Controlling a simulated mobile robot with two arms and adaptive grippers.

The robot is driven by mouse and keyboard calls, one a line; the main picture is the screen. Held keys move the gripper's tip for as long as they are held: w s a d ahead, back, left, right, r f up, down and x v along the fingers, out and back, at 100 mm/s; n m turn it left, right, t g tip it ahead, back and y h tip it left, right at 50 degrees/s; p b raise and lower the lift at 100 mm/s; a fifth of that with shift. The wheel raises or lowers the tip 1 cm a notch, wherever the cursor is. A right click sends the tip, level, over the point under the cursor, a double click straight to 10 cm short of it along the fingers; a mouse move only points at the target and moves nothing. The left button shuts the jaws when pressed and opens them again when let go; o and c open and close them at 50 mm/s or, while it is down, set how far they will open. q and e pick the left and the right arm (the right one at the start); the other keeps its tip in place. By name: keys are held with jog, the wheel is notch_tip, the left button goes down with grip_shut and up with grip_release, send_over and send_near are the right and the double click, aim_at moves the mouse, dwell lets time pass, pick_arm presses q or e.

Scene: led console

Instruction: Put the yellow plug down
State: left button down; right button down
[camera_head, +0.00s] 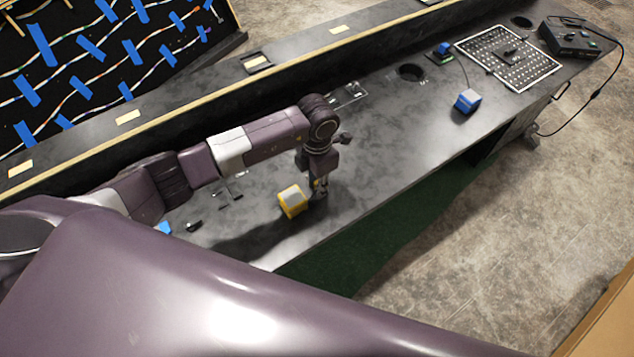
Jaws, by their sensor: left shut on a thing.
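The yellow plug (292,202) is a small yellow block with a pale grey top, near the front edge of the dark console top (380,150). My left gripper (318,190) points down at the right side of the plug and is shut on it. The fingertips are small and partly hidden, and I cannot tell whether the plug touches the console top. My right gripper does not show.
A blue block (467,101) sits farther right, with a cable to a blue piece (444,49). A perforated white plate (508,57) and a black control box (570,40) are at the far right. A round hole (411,72) opens in the top. Bare surface lies right of my gripper.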

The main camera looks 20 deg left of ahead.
pick_arm(q)
jog(key=shift+f, duration=0.15)
jog(key=c, duration=1.7)
grip_release()
jog(key=shift+r, duration=0.35)
jog(key=shift+r+b, duration=1.7)
jog(key=shift+r, duration=4.2)
